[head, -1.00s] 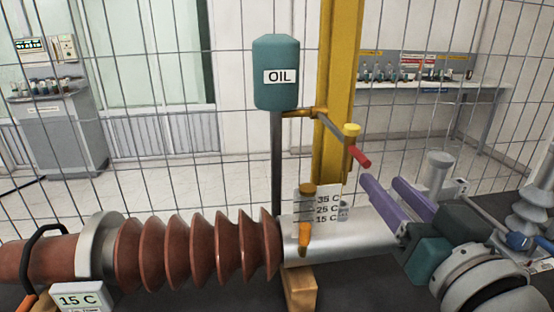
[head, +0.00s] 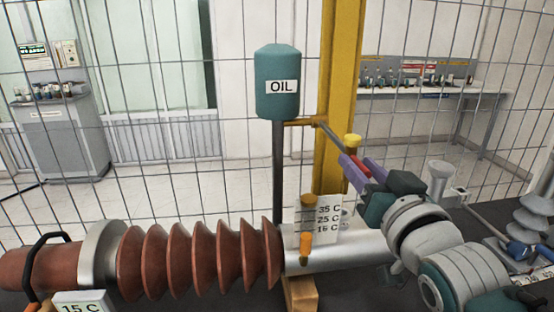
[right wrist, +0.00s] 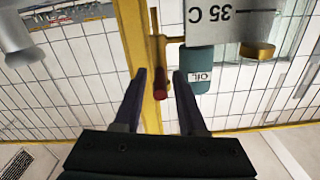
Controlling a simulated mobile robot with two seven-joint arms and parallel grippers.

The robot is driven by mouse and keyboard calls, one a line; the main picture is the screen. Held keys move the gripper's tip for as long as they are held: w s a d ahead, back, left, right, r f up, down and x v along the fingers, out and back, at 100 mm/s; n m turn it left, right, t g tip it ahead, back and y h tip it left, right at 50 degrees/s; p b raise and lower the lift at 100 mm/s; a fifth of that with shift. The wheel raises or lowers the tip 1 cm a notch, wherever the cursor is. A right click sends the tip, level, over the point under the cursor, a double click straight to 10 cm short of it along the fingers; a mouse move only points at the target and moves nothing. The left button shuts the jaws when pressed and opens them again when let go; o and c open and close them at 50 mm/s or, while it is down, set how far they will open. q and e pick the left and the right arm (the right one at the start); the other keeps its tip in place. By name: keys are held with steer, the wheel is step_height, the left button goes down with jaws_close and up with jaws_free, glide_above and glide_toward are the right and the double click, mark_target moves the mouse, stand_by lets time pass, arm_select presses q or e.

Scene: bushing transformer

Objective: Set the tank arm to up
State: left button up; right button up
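The teal oil tank (head: 277,85) stands on a grey post beside the yellow column. The tank arm (head: 331,136) slopes down to the right from a yellow bracket, with a yellow knob (head: 353,141) and a red handle (head: 356,172) at its lower end. My right gripper (head: 357,163) has purple fingers on either side of the red handle. In the right wrist view the red handle (right wrist: 161,82) lies between the parted fingertips (right wrist: 158,73), with gaps visible. The tank (right wrist: 199,70) is also there. My left gripper is out of view.
A ribbed brown bushing (head: 195,257) and a metal cylinder lie across the front. A wire fence (head: 230,155) is behind. A grey funnel-like part (head: 440,172) stands right of my gripper.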

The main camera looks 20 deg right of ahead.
jaws_close()
stand_by(1.2)
